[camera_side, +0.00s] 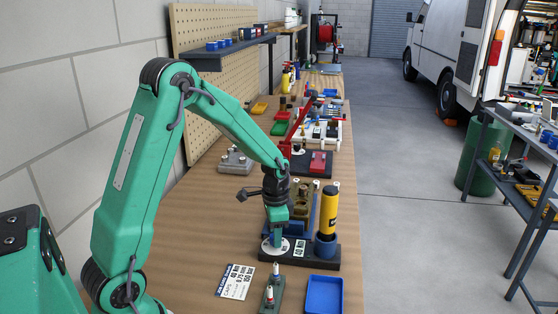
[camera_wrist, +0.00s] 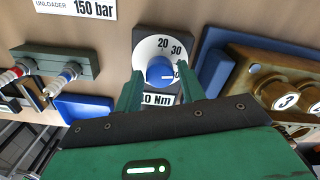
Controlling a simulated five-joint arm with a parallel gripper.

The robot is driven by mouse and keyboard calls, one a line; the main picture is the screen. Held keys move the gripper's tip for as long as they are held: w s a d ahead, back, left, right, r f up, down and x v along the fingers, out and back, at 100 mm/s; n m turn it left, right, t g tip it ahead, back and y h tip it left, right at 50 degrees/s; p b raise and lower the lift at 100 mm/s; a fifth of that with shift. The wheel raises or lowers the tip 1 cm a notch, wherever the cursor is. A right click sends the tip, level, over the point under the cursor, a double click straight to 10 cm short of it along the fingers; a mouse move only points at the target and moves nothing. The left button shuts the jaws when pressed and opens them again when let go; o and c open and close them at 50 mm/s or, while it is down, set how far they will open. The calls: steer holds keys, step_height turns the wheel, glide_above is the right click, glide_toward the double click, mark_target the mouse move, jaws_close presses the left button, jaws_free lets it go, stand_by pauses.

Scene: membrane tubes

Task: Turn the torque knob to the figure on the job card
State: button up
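The torque knob (camera_wrist: 160,70) is blue and sits on a white dial, seen in the wrist view with 20 and 30 legible and another figure partly cut off at right. Its white mark points right, toward that figure. A plate below it (camera_wrist: 157,99) reads "0 Nm", its first digit partly covered; in the side view the plate (camera_side: 300,247) appears to read 40 Nm. My gripper (camera_wrist: 161,74) is open, its green fingers on either side of the knob with gaps; it is over the dial (camera_side: 275,246) in the side view. The job card (camera_side: 236,281) appears to show 40 Nm on top.
A yellow and black tool (camera_side: 328,214) stands in a blue cup just right of the dial. A blue tray (camera_side: 324,295) and a fitting block (camera_side: 270,295) lie in front. A brass block (camera_wrist: 280,95) is right of the dial in the wrist view.

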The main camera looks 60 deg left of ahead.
steer(key=shift+o, duration=0.9)
step_height(320, 180, up, 7)
steer(key=shift+r, duration=0.4)
steer(key=shift+r, duration=0.1)
steer(key=s+d+r+n+t, duration=0.2)
steer(key=s+d+r, duration=0.3)
steer(key=s, duration=0.3)
steer(key=s+d+r+n+t, duration=0.2)
steer(key=s+d+r+t, duration=0.1)
steer(key=s+d+r, duration=0.2)
steer(key=s+r, duration=0.2)
steer(key=s, duration=0.2)
steer(key=shift+n+t, duration=0.3)
steer(key=shift+n, duration=0.1)
